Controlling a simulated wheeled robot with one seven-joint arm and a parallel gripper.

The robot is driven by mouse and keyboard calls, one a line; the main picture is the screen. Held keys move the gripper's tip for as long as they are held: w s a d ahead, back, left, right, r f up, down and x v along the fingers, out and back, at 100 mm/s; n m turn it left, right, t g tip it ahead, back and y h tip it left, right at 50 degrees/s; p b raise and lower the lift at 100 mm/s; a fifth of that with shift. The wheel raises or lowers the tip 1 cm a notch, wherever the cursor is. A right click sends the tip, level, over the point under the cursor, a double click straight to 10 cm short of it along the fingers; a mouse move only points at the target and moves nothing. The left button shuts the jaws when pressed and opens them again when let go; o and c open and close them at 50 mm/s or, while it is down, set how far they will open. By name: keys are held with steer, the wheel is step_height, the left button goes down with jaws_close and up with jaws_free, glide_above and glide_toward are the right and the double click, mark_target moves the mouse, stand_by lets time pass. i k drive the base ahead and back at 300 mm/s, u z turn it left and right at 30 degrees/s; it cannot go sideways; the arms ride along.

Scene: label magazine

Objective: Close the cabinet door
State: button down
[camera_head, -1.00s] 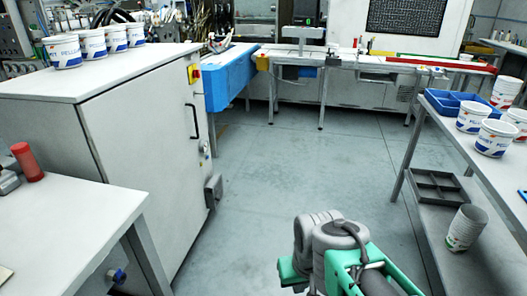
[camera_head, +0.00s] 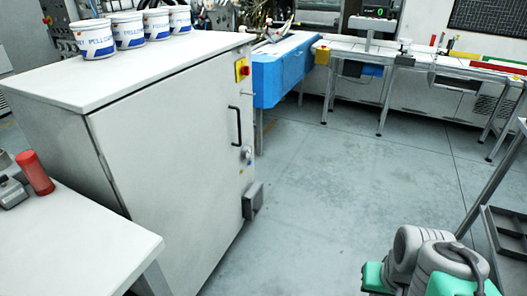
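The white cabinet (camera_head: 70,125) stands at the left, with several white tubs on its top. Its door (camera_head: 180,165) faces right and carries a black vertical handle (camera_head: 235,126). The door looks flush or nearly flush with the body; a thin dark line runs down its left edge, and I cannot tell whether a small gap is there. My arm, grey and green, shows at the bottom right, well apart from the door. My gripper's fingers are outside the view.
A white table (camera_head: 85,240) with a red cylinder (camera_head: 35,173) stands at the front left. A blue bin-like unit (camera_head: 285,72) and a conveyor bench (camera_head: 420,62) are behind. A rack with a dark tray (camera_head: 508,232) is at the right. The grey floor (camera_head: 340,185) between is clear.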

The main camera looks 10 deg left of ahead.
mark_target(167, 147)
steer(key=u, duration=0.3)
steer(key=i, duration=0.7)
steer(key=u, duration=1.15)
steer(key=i, duration=0.5)
steer(key=u, duration=0.55)
